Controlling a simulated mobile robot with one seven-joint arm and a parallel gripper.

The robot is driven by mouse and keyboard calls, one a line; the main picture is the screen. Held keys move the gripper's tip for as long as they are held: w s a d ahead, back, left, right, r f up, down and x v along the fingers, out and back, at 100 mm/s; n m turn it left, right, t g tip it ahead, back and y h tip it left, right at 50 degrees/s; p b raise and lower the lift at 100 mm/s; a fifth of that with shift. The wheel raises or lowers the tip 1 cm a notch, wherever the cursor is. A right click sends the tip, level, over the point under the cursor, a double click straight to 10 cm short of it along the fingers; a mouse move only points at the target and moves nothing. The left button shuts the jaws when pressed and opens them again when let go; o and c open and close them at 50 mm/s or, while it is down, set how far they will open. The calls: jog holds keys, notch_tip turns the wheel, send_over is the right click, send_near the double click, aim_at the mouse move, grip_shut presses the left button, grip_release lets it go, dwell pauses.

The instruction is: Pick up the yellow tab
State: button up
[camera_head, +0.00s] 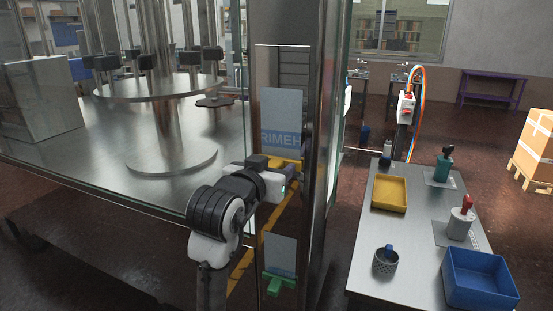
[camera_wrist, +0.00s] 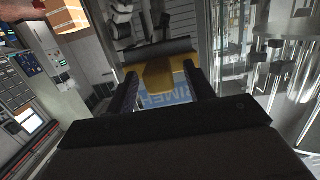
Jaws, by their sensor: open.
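The yellow tab (camera_head: 287,162) sits at the lower edge of a grey-and-blue plate (camera_head: 281,112) marked with part of a word, in the narrow bay of the machine. Whether the fingers touch the tab I cannot tell.
A green tab (camera_head: 279,280) with a similar plate sits lower in the bay. A metal post (camera_head: 325,130) stands close on the right. A glass-walled machine with a round platform (camera_head: 160,88) is left. A table (camera_head: 415,255) with trays is right.

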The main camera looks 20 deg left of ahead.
jog(key=shift+w, duration=0.1)
jog(key=shift+c, duration=0.3)
grip_shut()
jog(key=shift+r+b, duration=0.15)
jog(key=shift+b, duration=0.25)
